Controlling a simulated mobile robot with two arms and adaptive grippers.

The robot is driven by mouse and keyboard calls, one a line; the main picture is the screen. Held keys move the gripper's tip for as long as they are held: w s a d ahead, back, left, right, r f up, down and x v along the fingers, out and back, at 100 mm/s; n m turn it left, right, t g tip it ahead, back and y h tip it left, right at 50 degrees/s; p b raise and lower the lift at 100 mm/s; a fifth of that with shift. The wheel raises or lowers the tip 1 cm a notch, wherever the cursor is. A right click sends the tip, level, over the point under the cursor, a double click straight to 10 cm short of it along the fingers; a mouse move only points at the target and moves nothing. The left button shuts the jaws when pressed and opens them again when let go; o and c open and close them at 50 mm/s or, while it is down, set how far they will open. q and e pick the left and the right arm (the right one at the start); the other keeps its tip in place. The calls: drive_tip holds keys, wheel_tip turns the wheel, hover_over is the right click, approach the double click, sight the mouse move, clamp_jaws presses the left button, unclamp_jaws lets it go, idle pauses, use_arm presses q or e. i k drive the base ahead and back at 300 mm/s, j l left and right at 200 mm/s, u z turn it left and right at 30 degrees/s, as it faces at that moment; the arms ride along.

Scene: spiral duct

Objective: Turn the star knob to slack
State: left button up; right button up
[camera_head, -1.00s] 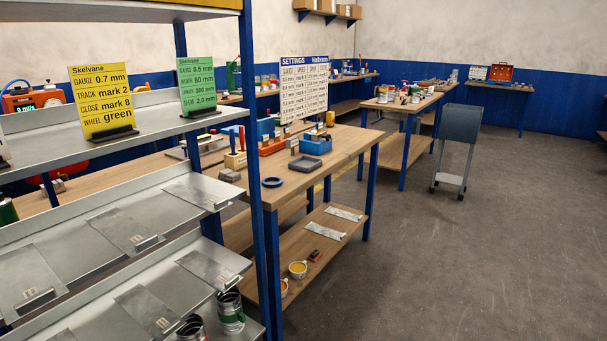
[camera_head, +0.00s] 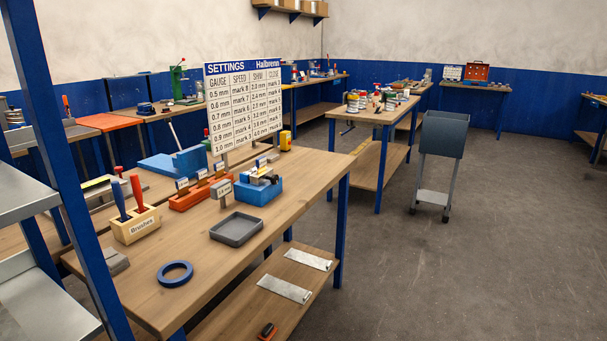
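I cannot make out a star knob in this view. A blue block-shaped device (camera_head: 262,189) with metal parts on top stands on the near wooden bench (camera_head: 200,268). A larger blue machine (camera_head: 177,163) stands behind it. Whether either one carries the knob is too small to tell. A settings board (camera_head: 243,108) headed "Halbrenn" stands on the bench, with columns for gauge, speed, shim and close. Neither of my grippers shows in the head view.
A metal shelf rack (camera_head: 62,180) with a blue post stands close on the left. A grey cart (camera_head: 441,140) stands beyond. The floor on the right is clear.

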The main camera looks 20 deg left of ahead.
sight(274, 178)
drive_tip(key=i+u, duration=0.4)
drive_tip(key=i+l+u, duration=0.15)
drive_tip(key=i+u, duration=0.3)
drive_tip(key=i, duration=0.15)
